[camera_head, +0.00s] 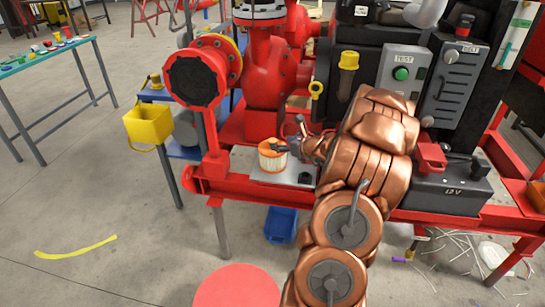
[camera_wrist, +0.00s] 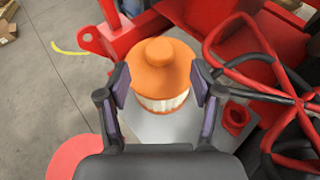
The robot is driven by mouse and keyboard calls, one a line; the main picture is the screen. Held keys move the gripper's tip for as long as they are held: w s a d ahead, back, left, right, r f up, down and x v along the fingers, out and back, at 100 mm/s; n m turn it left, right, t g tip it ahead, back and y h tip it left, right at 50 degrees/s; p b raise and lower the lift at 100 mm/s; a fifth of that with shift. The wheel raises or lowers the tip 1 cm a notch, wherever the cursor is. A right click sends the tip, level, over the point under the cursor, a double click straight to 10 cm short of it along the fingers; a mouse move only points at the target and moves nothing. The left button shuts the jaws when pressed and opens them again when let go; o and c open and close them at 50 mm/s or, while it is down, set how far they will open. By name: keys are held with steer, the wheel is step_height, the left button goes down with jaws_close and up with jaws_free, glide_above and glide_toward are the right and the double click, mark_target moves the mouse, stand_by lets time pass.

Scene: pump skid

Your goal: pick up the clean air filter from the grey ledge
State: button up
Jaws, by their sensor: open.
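The clean air filter (camera_wrist: 161,72) has an orange cap with a round knob and a cream pleated body. It stands upright on the grey ledge (camera_wrist: 143,128) of the red skid. In the head view the filter (camera_head: 269,157) is at the ledge's left part. My gripper (camera_wrist: 160,88) is open, with one finger on each side of the filter. The fingers look very near its sides; I cannot tell whether they touch. In the head view my gripper (camera_head: 287,147) reaches the filter from the right and hides part of it.
Red cables (camera_wrist: 265,75) loop close on the right of my gripper in the wrist view. A red pipe flange (camera_head: 195,80) rises behind left. A black 12V battery (camera_head: 445,190) stands right. Floor in front left is mostly clear.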

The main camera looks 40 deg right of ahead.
mark_target(274, 141)
steer(key=shift+p+x, duration=0.5)
steer(key=shift+x, duration=2)
steer(key=shift+r, duration=0.1)
steer(key=shift+c, duration=0.3)
jaws_close()
